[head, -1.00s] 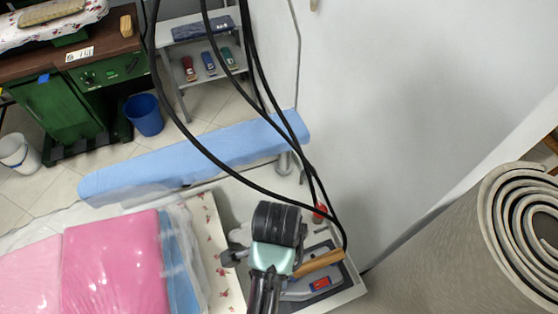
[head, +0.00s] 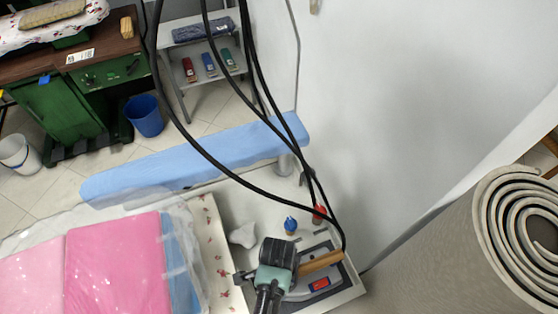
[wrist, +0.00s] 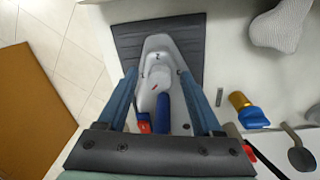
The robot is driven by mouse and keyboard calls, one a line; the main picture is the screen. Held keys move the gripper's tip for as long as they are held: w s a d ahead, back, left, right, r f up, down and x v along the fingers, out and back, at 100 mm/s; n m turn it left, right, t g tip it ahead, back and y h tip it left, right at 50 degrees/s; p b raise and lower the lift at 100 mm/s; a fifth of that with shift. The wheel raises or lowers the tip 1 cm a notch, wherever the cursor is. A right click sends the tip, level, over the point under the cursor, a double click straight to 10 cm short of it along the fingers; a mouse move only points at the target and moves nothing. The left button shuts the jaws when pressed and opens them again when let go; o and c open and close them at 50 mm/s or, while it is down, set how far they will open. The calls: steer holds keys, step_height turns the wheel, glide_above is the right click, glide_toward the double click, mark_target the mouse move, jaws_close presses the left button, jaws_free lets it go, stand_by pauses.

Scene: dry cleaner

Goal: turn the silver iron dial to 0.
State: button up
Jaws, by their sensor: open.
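The silver iron (wrist: 175,55) lies on a dark ribbed mat (wrist: 125,38) in the wrist view. Its pale round dial (wrist: 160,80) has a small red mark and sits between my open fingers. A figure is printed beyond the dial; I cannot read the setting for sure. Behind the dial is a handle that looks dark blue there, with a red part beside it. My gripper (wrist: 159,74) is open above the iron; contact cannot be judged. In the head view my gripper (head: 278,252) hides the dial; the iron's tan handle (head: 320,262) and red label show to its right.
A white cloth-like object (head: 243,235), a blue-topped bottle (head: 291,225) and a red bottle (head: 320,213) stand near the iron. Black cables (head: 262,190) hang down beside it. Folded pink fabric (head: 115,260) lies to the left, and a white wall is at the right.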

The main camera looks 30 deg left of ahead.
jaws_close()
stand_by(0.3)
steer(key=shift+n, duration=0.3)
steer(key=n+p, duration=0.2)
steer(key=n, duration=0.1)
steer(key=shift+r+n, duration=0.1)
steer(key=shift+n, duration=0.2)
steer(key=shift+n+p, duration=0.7)
steer(key=shift+n, duration=1.8)
jaws_free()
